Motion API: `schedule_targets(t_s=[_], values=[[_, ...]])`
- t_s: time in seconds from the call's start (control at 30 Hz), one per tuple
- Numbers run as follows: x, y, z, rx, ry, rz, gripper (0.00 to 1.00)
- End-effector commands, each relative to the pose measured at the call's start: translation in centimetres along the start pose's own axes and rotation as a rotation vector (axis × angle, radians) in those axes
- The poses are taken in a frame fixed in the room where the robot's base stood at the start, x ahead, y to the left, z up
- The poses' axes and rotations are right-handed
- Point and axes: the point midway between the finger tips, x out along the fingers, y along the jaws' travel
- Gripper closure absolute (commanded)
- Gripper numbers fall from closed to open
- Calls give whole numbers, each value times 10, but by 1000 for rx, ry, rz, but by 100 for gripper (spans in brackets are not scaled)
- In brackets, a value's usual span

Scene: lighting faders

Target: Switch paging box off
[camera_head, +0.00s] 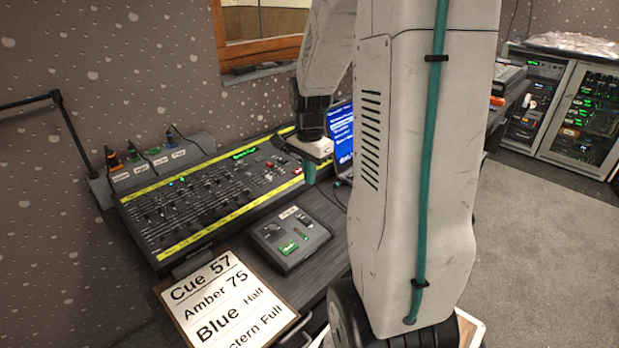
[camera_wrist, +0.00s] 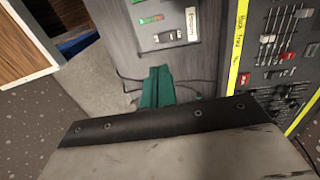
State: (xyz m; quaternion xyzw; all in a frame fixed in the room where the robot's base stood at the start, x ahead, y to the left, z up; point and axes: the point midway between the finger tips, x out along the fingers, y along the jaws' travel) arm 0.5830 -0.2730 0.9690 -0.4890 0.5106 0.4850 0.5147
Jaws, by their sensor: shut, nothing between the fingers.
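A dark grey box (camera_head: 291,238) lies on the desk in front of the fader console, with a green lit panel, small controls and a white label too small to read. It is likely the paging box. In the wrist view the box (camera_wrist: 150,17) is at the top, with a light-coloured switch (camera_wrist: 168,36) beside its label; I cannot tell the switch's position. My gripper (camera_head: 310,173) has green fingers, shut and empty, above the desk behind the box in the head view. In the wrist view its fingertips (camera_wrist: 158,72) point toward the box, apart from it.
The fader console (camera_head: 210,195) with yellow strips stands behind the box. A lit laptop screen (camera_head: 342,132) is behind my arm. A cue sheet (camera_head: 225,305) lies in front. Labelled units (camera_head: 140,172) line the wall; equipment racks (camera_head: 575,120) stand at right.

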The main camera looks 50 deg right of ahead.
Motion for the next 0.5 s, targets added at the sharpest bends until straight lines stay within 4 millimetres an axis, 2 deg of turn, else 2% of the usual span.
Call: schedule_targets(t_s=[0.07, 0.33, 0.5], values=[[-2, -9, 1, -4, 0, 0, 100], [0, -8, 1, -3, 0, 1, 100], [18, -7, 1, -3, -2, 4, 100]])
